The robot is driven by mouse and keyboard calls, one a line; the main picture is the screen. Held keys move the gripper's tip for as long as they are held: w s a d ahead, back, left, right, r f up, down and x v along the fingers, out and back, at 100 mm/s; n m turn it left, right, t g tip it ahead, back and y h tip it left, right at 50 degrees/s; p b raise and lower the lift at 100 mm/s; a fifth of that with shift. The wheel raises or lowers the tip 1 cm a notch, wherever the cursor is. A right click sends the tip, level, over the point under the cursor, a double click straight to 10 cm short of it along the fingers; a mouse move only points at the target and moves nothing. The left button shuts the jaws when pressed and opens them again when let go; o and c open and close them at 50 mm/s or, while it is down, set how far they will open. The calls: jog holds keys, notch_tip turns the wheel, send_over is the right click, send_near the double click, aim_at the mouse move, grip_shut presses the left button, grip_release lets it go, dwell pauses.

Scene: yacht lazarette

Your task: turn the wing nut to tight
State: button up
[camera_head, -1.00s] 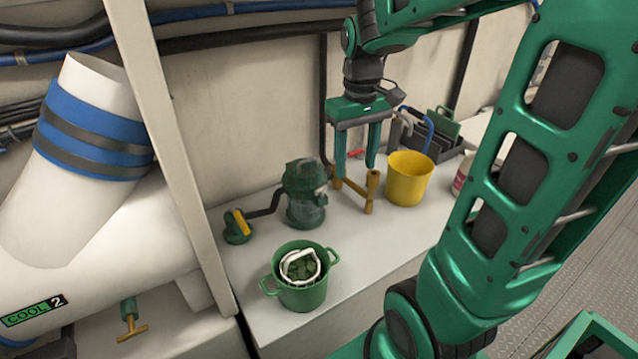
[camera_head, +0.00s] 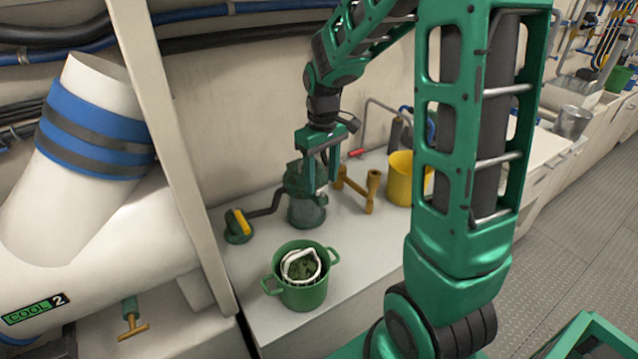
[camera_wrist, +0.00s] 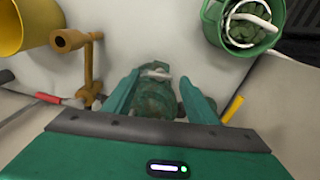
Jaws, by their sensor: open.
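The green strainer (camera_head: 305,212), with a clear lower bowl, stands on the white bench, partly behind my gripper. In the wrist view the strainer (camera_wrist: 154,100) lies between my fingers, farther off along them. I cannot make out the wing nut clearly in either view; my gripper covers part of the strainer's top. My gripper (camera_head: 322,186) points down with its fingers apart and empty, in front of and above the strainer. In the wrist view the gripper (camera_wrist: 160,78) has one finger on each side of the strainer. I cannot tell whether they touch it.
A green valve with a yellow handle (camera_head: 241,221) joins the strainer by a dark hose. A green pot (camera_head: 303,296) holding a white-rimmed basket stands in front. A brass-coloured fitting (camera_head: 371,190) and yellow bucket (camera_head: 398,179) stand to the right. A white post (camera_head: 175,150) rises at left.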

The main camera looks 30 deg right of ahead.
jog(key=shift+f, duration=1)
jog(key=c, duration=1.1)
jog(key=shift+m, duration=1)
jog(key=o, duration=1.1)
notch_tip(320, 180, up, 11)
